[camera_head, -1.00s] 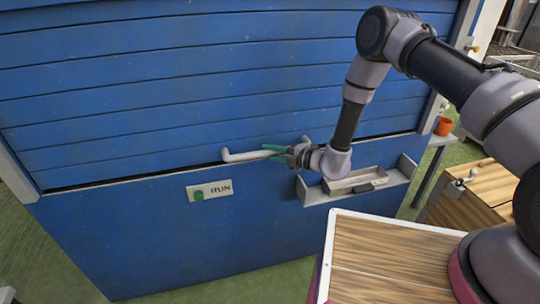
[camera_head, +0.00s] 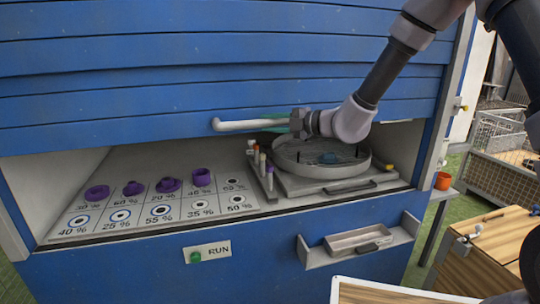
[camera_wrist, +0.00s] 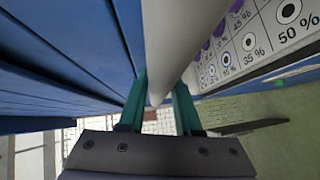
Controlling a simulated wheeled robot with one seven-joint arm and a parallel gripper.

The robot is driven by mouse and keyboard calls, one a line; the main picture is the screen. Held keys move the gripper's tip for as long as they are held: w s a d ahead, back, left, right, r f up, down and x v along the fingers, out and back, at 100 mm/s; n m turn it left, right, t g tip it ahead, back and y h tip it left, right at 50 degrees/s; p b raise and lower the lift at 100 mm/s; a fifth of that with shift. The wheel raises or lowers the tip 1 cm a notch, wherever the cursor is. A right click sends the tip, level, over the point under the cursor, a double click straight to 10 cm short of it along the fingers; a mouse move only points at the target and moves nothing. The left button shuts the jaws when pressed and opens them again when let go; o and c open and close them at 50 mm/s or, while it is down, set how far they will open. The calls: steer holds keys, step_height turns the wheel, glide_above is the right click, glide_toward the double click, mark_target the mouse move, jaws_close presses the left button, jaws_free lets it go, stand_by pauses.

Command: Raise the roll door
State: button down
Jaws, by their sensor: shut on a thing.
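The blue slatted roll door (camera_head: 130,75) is partly raised, with an open gap between its lower edge and the blue front panel. Its white bar handle (camera_head: 240,125) runs along the lower part of the door. My gripper (camera_head: 283,121) is shut on the handle, near the middle of the gap. In the wrist view, the green fingers of my gripper (camera_wrist: 161,105) stand on both sides of the pale handle (camera_wrist: 180,40). The right part of the handle is hidden behind my gripper and arm in the head view.
Inside are a board (camera_head: 150,222) with percent labels and several purple rings, a round grey turntable tray (camera_head: 300,165) and several small tubes. Below are a RUN sign (camera_head: 218,249) with a green button and a grey shelf (camera_head: 318,258).

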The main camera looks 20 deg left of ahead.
step_height(320, 180, up, 12)
steer(key=shift+f, duration=0.25)
steer(key=c, duration=0.6)
jaws_free()
steer(key=shift+f, duration=0.1)
steer(key=v, duration=1)
steer(key=shift+d, duration=0.35)
steer(key=shift+s, duration=0.1)
